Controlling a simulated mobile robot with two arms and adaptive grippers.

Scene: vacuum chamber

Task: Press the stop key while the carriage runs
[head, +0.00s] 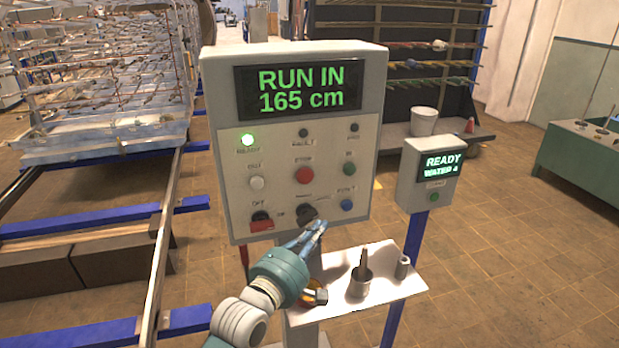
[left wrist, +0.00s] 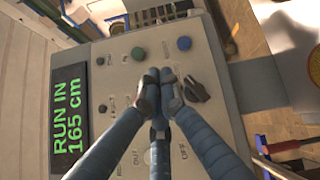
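The grey control panel (head: 222,130) stands upright, its screen (head: 308,90) reading "RUN IN 165 cm" in green. The red stop key (head: 303,175) is in the middle of the panel. My left gripper (head: 318,228) is below and slightly right of it, near the black selector knob (head: 306,213). In the left wrist view its fingertips (left wrist: 158,80) are together and empty, in front of the panel beside the knob (left wrist: 195,90); the stop key is hidden there. The loaded carriage (head: 100,135) is on rails at left; its motion cannot be told. My right gripper is out of view.
A blue key (head: 347,205) and a green key (head: 348,168) are on the panel's right side. A small shelf (head: 400,290) with cups juts out below. A smaller box (head: 428,170) reading "READY" stands on a blue post at right.

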